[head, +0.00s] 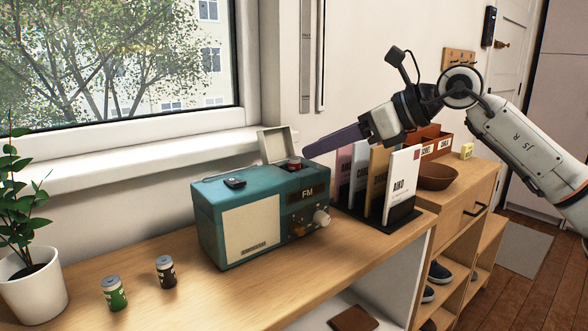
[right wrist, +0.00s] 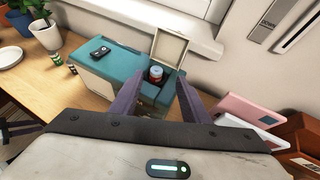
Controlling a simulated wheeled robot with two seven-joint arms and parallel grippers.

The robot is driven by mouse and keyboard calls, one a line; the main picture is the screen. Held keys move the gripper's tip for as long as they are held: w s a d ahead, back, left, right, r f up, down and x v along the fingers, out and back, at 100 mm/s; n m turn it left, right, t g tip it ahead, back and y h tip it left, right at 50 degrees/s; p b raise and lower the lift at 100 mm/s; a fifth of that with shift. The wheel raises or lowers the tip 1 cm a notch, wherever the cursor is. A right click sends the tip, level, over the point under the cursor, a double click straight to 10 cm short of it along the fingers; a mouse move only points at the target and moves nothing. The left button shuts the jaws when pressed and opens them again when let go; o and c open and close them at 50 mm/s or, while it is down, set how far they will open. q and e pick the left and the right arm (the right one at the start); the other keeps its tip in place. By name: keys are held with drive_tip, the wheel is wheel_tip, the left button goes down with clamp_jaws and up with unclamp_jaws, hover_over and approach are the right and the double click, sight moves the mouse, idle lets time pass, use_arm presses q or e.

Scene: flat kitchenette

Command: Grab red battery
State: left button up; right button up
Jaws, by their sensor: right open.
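The red battery (head: 294,164) stands in the open compartment at the top right of the teal radio (head: 215,207), and its lower part is hidden. In the right wrist view the red battery (right wrist: 155,74) shows in the compartment, beyond and between my two purple fingers. My right gripper (head: 308,152) comes in from the right, its fingers just right of the compartment in the head view. It is open and empty, and its fingers (right wrist: 158,97) are spread apart in the right wrist view. My left gripper is in neither view.
The compartment lid (head: 277,144) stands open behind the battery. A black object (head: 234,182) lies on the radio. Books (head: 400,185) stand right of it. A green battery (head: 114,293), a dark battery (head: 166,272) and a potted plant (head: 32,285) are on the left.

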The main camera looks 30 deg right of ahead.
sight(294, 157)
drive_tip(key=x, duration=0.4)
drive_tip(key=shift+w+a+f, duration=0.15)
drive_tip(key=shift+a+f, duration=0.05)
drive_tip(key=shift+a, duration=0.25)
drive_tip(key=shift+c, duration=0.3)
clamp_jaws()
drive_tip(key=shift+r, duration=0.15)
